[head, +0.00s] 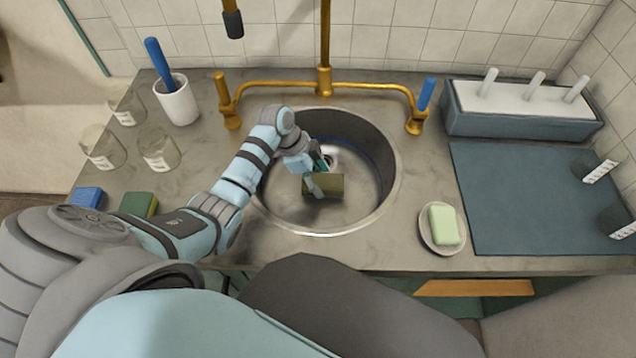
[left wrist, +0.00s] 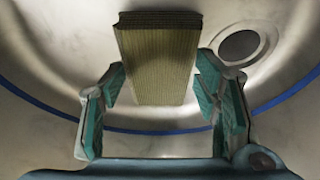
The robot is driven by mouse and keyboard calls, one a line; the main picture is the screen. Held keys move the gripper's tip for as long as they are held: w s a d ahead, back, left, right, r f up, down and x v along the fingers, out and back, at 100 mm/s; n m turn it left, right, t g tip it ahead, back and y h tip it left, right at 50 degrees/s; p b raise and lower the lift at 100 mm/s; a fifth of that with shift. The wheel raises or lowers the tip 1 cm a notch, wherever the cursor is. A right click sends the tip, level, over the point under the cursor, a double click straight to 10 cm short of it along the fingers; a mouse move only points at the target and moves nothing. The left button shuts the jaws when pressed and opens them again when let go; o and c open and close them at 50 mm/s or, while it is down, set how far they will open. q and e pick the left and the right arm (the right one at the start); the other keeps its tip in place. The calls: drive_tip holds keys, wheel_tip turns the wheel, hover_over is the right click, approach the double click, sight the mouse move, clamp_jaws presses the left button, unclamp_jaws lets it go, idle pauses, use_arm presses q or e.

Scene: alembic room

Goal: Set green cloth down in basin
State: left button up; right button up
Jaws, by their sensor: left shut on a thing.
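The green cloth (head: 328,187) is a folded olive-green block; it also shows in the left wrist view (left wrist: 158,62) between the fingers. My left gripper (head: 314,172) reaches down into the round metal basin (head: 392,178) and is shut on the cloth. In the left wrist view, the teal-padded fingers of my left gripper (left wrist: 163,80) lie on both sides of the cloth. The basin's inner wall with its blue line (left wrist: 150,132) and the drain (left wrist: 240,45) show around it. I cannot tell whether the cloth touches the basin floor. My right gripper is out of view.
A brass faucet (head: 325,85) stands behind the basin. A white cup (head: 177,102) with a blue-handled tool, glass beakers (head: 160,152), and blue (head: 87,197) and green (head: 138,204) sponges stand left. A soap dish (head: 437,245), blue mat (head: 530,190) and grey-blue box (head: 520,122) are right.

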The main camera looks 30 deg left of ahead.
use_arm(q)
drive_tip(key=shift+s+f, duration=0.15)
drive_tip(key=shift+f, duration=0.5)
drive_tip(key=shift+s+r, duration=0.1)
drive_tip(key=o, duration=1.2)
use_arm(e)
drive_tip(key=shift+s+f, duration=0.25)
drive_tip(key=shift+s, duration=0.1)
use_arm(q)
drive_tip(key=p+v, duration=0.3)
drive_tip(key=v, duration=0.9)
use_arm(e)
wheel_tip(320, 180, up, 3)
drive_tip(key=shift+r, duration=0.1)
